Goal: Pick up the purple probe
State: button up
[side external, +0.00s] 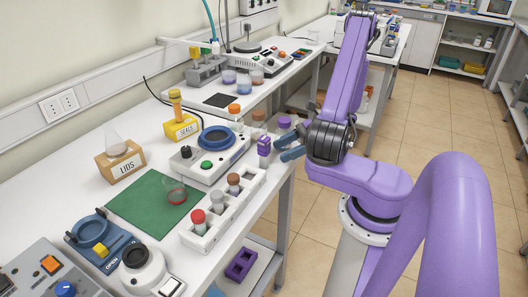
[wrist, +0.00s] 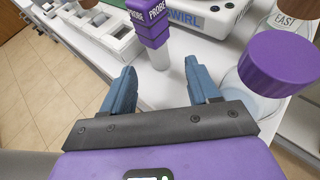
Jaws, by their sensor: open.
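The purple probe (side external: 264,146) stands upright near the table's right edge, beside the white swirl device (side external: 219,163). In the wrist view the probe (wrist: 150,28) has "PROBE" lettering and a pale grey lower shaft. My gripper (side external: 291,147) is open and empty, with its blue fingers just right of the probe in the side view. In the wrist view my gripper (wrist: 162,70) has its fingers apart, and the probe lies ahead of the gap between the tips. I see no contact with the probe.
A purple-lidded jar (wrist: 280,62) stands close to the right finger in the wrist view. A white rack (side external: 224,210) with capped vials stands in front of the probe in the side view. Open floor lies beyond the table edge.

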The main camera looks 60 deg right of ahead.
aim_at(269, 166)
jog(key=shift+x, duration=2.85)
jog(key=shift+s+a, duration=0.1)
grip_shut()
